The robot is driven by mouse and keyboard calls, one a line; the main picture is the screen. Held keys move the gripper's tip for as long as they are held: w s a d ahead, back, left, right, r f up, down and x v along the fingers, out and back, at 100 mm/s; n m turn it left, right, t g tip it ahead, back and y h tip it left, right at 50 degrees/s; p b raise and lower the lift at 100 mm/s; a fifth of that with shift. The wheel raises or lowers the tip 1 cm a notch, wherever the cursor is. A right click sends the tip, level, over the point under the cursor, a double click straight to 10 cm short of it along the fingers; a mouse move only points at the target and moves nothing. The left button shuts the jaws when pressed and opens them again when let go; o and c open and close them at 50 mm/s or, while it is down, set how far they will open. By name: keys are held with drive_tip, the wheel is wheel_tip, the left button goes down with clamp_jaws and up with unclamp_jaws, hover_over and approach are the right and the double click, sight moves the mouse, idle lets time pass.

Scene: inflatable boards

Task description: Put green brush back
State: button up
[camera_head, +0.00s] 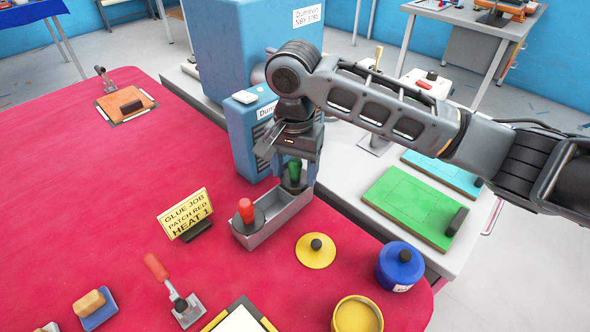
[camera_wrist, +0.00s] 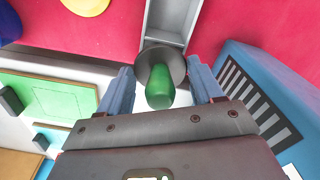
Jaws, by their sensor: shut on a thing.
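The green brush (camera_head: 294,171) has a green knob handle and a round dark base. My gripper (camera_head: 296,172) points down and is shut on it. In the wrist view the green handle (camera_wrist: 160,88) sits between the two blue-grey fingers, with its dark disc beyond. The brush is at the far right end of a grey metal tray (camera_head: 268,233). I cannot tell whether its base rests in the tray or hovers just over it. A red-handled brush (camera_head: 246,211) stands in the near left end of the same tray.
A blue machine (camera_head: 247,138) stands close behind the tray. A yellow sign (camera_head: 187,212) stands left of it. A yellow lid (camera_head: 315,251), a blue can (camera_head: 399,267) and an open yellow tin (camera_head: 357,314) are at the front right.

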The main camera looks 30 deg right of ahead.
drive_tip(key=shift+f, duration=0.4)
drive_tip(key=shift+f, duration=0.4)
drive_tip(key=o, duration=0.9)
drive_tip(key=shift+f, duration=0.1)
drive_tip(key=shift+o, duration=0.2)
wheel_tip(320, 180, up, 13)
drive_tip(key=shift+r+p, duration=0.1)
drive_tip(key=shift+p, duration=0.25)
